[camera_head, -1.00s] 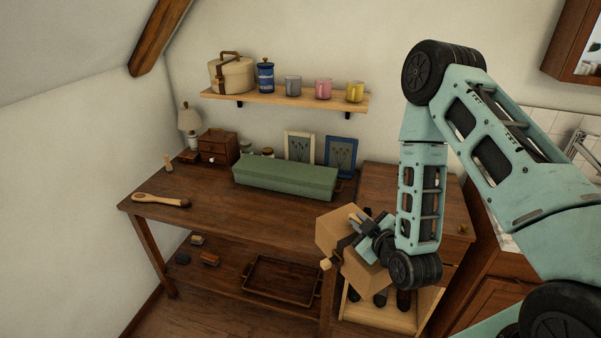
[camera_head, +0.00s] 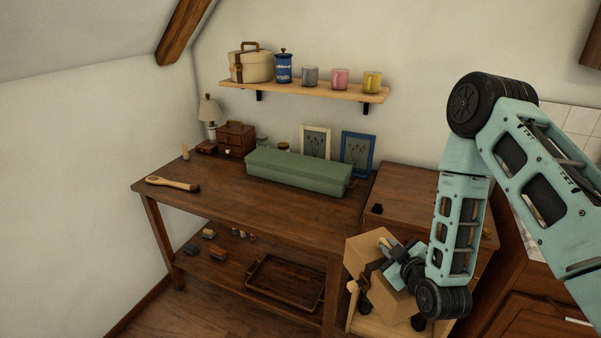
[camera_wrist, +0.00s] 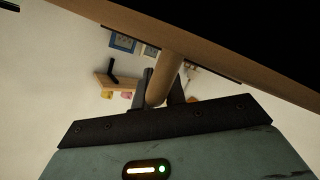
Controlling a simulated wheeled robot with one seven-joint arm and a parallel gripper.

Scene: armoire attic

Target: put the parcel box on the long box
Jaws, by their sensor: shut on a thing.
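The parcel box, a tan carton (camera_head: 361,252), is in my gripper (camera_head: 385,255) at the lower right of the head view, tilted, in front of the table's right part. My gripper is shut on it; the arm hides part of the box. In the wrist view the box (camera_wrist: 215,62) spans the top, and a tan rounded piece (camera_wrist: 164,78) sits between the fingers (camera_wrist: 158,90). The long box, green and lidded (camera_head: 298,173), lies flat on the tabletop towards the back, apart from the parcel box. Nothing is seen on its top.
A small drawer chest (camera_head: 236,139), a lamp (camera_head: 209,115) and two picture frames (camera_head: 357,148) stand behind. A tray (camera_head: 284,284) lies on the lower shelf.

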